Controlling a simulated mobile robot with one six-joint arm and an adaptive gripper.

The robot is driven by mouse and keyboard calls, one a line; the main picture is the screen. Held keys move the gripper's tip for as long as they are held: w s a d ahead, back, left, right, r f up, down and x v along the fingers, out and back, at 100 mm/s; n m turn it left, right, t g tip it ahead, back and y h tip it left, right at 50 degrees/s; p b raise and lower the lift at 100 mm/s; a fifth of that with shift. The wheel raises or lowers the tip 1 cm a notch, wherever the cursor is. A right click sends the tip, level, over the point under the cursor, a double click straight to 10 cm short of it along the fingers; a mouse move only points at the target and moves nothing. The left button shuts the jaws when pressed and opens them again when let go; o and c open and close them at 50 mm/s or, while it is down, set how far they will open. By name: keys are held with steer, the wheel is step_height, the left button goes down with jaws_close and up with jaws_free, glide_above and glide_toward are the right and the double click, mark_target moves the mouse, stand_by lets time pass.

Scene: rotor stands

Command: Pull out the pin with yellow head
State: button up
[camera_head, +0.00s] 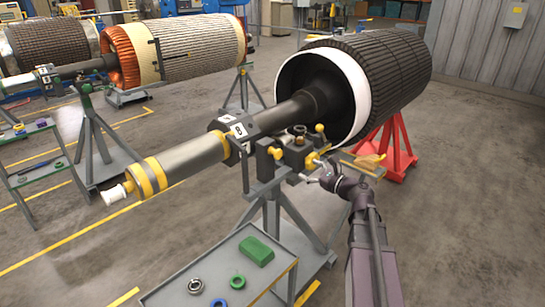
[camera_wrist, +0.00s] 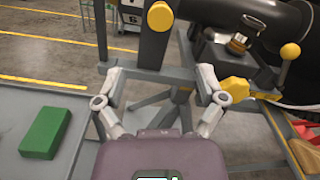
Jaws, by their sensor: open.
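Several yellow-headed parts sit on the grey rotor stand block. In the wrist view a round yellow head (camera_wrist: 159,16) is on the grey upright, ahead of my open gripper (camera_wrist: 158,76) and between the lines of its fingers. A yellow ball knob (camera_wrist: 290,51) on a short stem stands at the right. A faceted yellow piece (camera_wrist: 237,90) lies by the right finger; whether they touch I cannot tell. In the head view the yellow parts show at the block's left (camera_head: 276,153), top (camera_head: 320,128) and beside my gripper (camera_head: 318,174). Nothing is between the fingers.
A grey cart (camera_head: 225,275) with a green block (camera_head: 257,250) and rings stands front left; the block also shows in the wrist view (camera_wrist: 46,132). The rotor shaft (camera_head: 290,112) and dark rotor (camera_head: 385,70) lie behind. A red stand (camera_head: 398,150) is at right. Floor at right is clear.

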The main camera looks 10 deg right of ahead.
mark_target(279, 155)
steer(key=x, duration=1.3)
steer(key=shift+w, duration=0.1)
